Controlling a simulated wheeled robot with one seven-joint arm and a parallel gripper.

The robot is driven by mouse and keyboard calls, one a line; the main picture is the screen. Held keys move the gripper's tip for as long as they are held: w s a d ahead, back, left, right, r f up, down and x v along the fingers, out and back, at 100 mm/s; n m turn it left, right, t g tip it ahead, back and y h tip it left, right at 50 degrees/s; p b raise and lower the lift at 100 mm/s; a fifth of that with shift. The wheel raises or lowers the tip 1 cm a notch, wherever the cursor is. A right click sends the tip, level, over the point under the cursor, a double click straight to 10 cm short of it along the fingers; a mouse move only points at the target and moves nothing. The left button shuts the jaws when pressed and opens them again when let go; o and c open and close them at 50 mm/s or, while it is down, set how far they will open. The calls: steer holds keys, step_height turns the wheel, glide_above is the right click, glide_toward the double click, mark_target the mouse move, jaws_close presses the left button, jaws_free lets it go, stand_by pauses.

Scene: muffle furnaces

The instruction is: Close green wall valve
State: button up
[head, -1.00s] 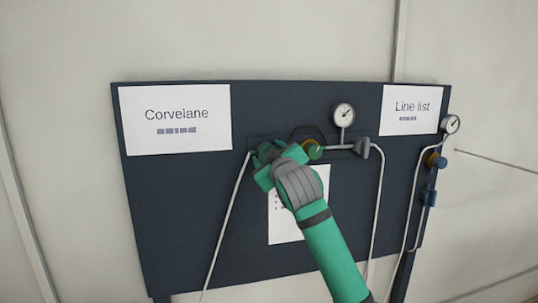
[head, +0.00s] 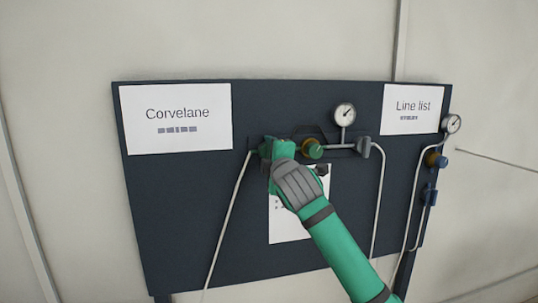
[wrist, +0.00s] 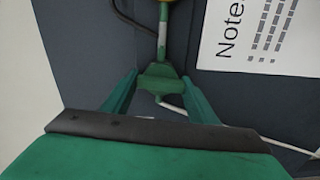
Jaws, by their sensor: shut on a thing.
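The green wall valve (wrist: 158,77) is on a thin line on the dark wall board. In the wrist view its green handle sits between the two fingers of my gripper (wrist: 159,80), which are shut on it. In the head view my gripper (head: 277,152) is up against the board at the left end of the pipe row. It hides most of the valve there, so the handle's angle is hard to tell in that view.
A round gauge (head: 344,115) stands above the pipe, with a grey valve (head: 363,147) further right. A white notes sheet (wrist: 250,38) is close by.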

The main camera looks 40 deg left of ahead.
steer(key=shift+s+a+f+n, duration=0.15)
steer(key=shift+n, duration=0.55)
steer(key=o, duration=1)
steer(key=shift+o, duration=0.2)
steer(key=v, duration=1.1)
steer(key=shift+w, duration=0.25)
